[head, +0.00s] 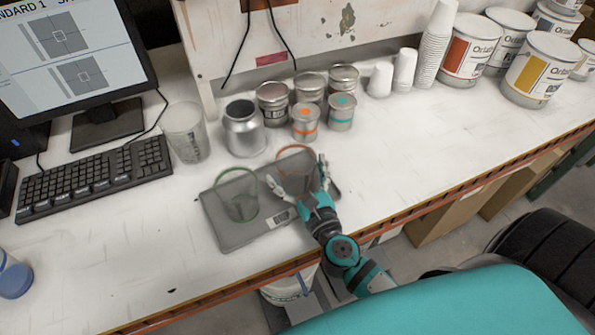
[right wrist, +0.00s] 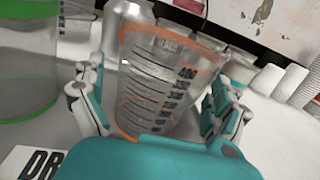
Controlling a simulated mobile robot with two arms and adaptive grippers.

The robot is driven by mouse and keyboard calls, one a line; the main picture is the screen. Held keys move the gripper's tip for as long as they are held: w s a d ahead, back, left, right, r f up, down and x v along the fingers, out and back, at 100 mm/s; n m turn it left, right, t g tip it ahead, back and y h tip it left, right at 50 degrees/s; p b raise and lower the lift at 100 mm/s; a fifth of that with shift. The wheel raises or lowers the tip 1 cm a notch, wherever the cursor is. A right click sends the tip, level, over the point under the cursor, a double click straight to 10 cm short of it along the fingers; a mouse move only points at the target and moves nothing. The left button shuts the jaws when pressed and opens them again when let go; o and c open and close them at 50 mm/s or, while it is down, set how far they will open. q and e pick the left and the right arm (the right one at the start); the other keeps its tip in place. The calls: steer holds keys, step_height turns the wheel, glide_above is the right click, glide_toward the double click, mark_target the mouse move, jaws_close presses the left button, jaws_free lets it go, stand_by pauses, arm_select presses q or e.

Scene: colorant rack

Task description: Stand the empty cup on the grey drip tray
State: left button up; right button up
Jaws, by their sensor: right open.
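The grey drip tray (head: 225,238) lies flat near the table's front edge, with a white label on its front right part. A clear cup with green rings (head: 238,197) stands on its left part; it also shows at the left of the right wrist view (right wrist: 28,60). A clear cup with orange rings and a measuring scale (head: 294,165) is upright at the tray's right part. Whether its base touches the tray is hidden. Both look empty. My right gripper (head: 299,174) is open, its fingers on either side of the orange-ringed cup. My left gripper is out of view.
Behind the tray stand a metal can (head: 244,130), several small paint tins (head: 305,122) and a frosted measuring cup (head: 186,133). A keyboard (head: 95,178) lies to the left. White cup stacks (head: 435,50) and large paint buckets (head: 470,50) stand back right. The table right of the gripper is clear.

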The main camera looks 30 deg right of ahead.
steer(key=shift+r, duration=0.1)
steer(key=shift+s, duration=0.15)
steer(key=s+b, duration=0.1)
steer(key=s, duration=0.2)
steer(key=s+b, duration=0.2)
steer(key=s, duration=0.2)
steer(key=s+a+b, duration=0.1)
steer(key=s+b, duration=0.1)
steer(key=s, duration=0.1)
steer(key=shift+s, duration=0.4)
steer(key=shift+s+r, duration=0.1)
steer(key=shift+s, duration=0.4)
